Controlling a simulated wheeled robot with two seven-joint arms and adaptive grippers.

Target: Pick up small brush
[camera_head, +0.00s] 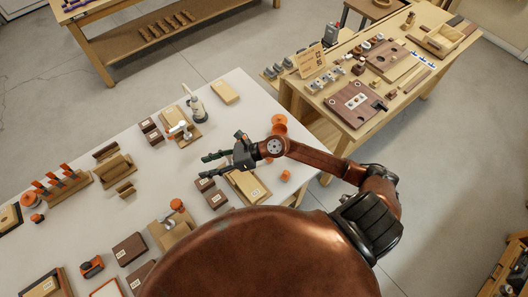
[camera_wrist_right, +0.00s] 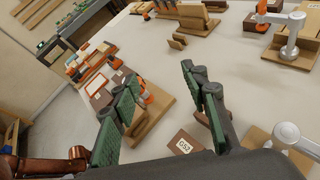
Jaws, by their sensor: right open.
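I cannot make out the small brush with certainty in either view. My right gripper (camera_head: 207,165) is over the right part of the white table (camera_head: 232,116), its fingers pointing left. In the right wrist view my right gripper (camera_wrist_right: 158,78) has its green-padded fingers spread wide, with only bare tabletop and small items beyond them. Nothing is held. A wooden stand with an orange-topped piece (camera_head: 177,205) is below and left of the fingers in the head view. My left gripper is in neither view.
Small dark boxes (camera_head: 206,183) and a wooden tray (camera_head: 246,187) lie under or close to my right gripper. A wooden board with a silver fixture (camera_head: 183,134) stands behind it. Orange pegs (camera_head: 65,169) stand far left. The table's middle is mostly clear.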

